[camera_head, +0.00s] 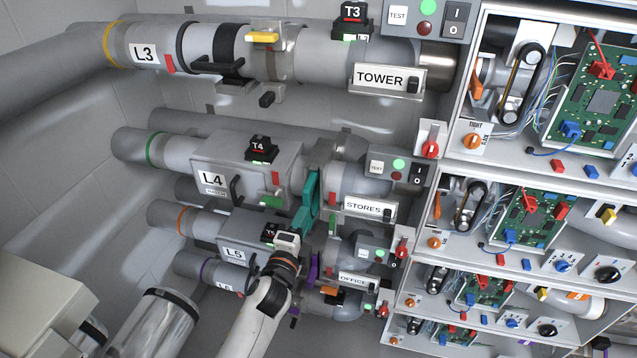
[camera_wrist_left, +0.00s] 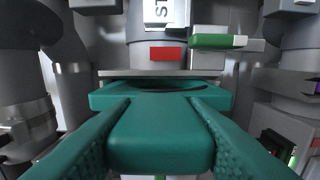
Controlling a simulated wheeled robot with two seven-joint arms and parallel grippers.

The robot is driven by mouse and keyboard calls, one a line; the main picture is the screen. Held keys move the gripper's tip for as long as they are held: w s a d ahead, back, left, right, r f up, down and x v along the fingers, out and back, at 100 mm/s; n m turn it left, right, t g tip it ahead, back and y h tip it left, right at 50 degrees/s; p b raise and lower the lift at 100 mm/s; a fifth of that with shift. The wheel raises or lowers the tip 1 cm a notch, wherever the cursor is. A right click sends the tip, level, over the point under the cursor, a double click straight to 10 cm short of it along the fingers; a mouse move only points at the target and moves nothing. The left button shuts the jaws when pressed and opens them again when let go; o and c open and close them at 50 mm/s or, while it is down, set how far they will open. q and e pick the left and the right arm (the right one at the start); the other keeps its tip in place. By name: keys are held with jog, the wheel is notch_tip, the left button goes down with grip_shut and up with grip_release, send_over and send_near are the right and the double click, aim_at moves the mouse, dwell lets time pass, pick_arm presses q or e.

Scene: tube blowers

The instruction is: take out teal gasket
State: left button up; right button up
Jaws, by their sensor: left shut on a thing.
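The teal gasket (camera_head: 311,188) stands on edge in the L4 line, between the L4 housing (camera_head: 245,172) and the pipe with the STORES sign (camera_head: 362,208). My left gripper (camera_head: 299,226) reaches up from below and is at its near, lower end. In the left wrist view, the gasket's flat tab (camera_wrist_left: 160,130) lies between the two teal, textured fingers, which are shut on it. Part of the gasket's dark round opening shows against a grey flange edge (camera_wrist_left: 170,74). How deep the gasket sits in the joint is hidden. My right gripper is not in view.
The L3 line with the TOWER sign (camera_head: 388,77) runs above. The L5 housing (camera_head: 240,250) and a purple part (camera_head: 314,268) are close below. A green lever (camera_wrist_left: 218,41) shows beyond the gasket. Cabinets with circuit boards (camera_head: 595,105) fill the right side.

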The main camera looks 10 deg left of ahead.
pick_arm(q)
jog(key=shift+s+p, duration=0.4)
jog(key=shift+s, duration=2.25)
jog(key=s, duration=0.7)
jog(key=shift+s+a, duration=0.2)
jog(key=shift+s, duration=0.2)
